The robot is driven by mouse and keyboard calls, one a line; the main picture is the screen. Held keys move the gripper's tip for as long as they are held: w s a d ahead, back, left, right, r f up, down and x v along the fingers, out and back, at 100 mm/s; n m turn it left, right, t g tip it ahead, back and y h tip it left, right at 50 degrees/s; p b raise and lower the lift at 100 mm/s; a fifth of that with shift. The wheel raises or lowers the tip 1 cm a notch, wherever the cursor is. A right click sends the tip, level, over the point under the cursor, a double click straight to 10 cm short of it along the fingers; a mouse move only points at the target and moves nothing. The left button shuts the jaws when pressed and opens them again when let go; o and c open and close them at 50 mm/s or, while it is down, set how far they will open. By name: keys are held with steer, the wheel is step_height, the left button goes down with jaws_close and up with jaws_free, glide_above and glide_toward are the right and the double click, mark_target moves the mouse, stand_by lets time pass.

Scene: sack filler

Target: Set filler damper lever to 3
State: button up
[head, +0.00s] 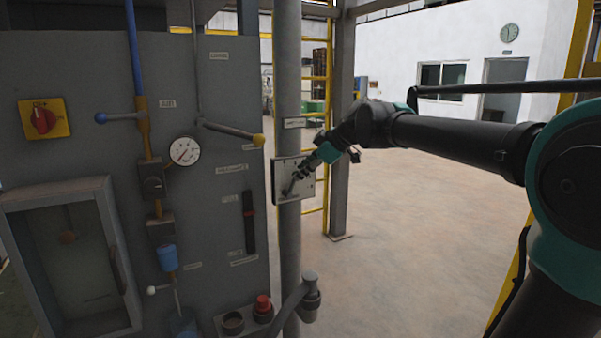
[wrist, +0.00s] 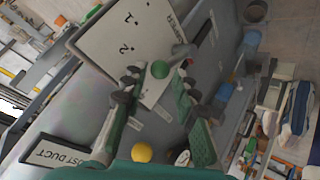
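The damper plate (head: 281,170) is a pale square plate on the grey post. In the wrist view the plate (wrist: 105,42) shows the marks 1 and 2 and part of a damper label; a 3 cannot be made out. The damper lever has a grey arm and a green knob (wrist: 160,69), which lies over the plate's lower part, beyond the 2 mark. My gripper (wrist: 158,84) is open, with one finger on each side of the knob and visible gaps. In the head view my gripper (head: 296,181) is at the plate and hides much of the lever.
A grey panel left of the post carries a yellow-knobbed lever (head: 258,139), a pressure gauge (head: 185,151), a red switch (head: 43,119) and a blue-knobbed valve handle (head: 101,118). A red button (head: 263,304) is below. The floor (head: 400,230) to the right is clear.

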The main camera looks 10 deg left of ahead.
steer(key=v, duration=1)
steer(key=shift+r, duration=0.15)
steer(key=shift+s+d, duration=0.15)
steer(key=s+d+f+m+h, duration=0.2)
steer(key=d+f+m, duration=0.25)
steer(key=f, duration=0.75)
steer(key=s+d+f+m+h, duration=0.25)
steer(key=d+f+m, duration=0.2)
steer(key=f, duration=0.65)
steer(key=s+d+f+m+h, duration=0.1)
steer(key=s+d+f+m, duration=0.3)
steer(key=s+f, duration=0.3)
steer(key=s+d+f+m+g+h, duration=0.1)
steer(key=s+d+f+m, duration=0.3)
steer(key=f, duration=0.9)
steer(key=s+d+h, duration=0.1)
steer(key=s+d, duration=0.2)
steer(key=s, duration=0.1)
steer(key=shift+d+m, duration=0.2)
steer(key=shift+m, duration=0.1)
steer(key=shift+a+h, duration=0.1)
steer(key=shift+h, duration=0.15)
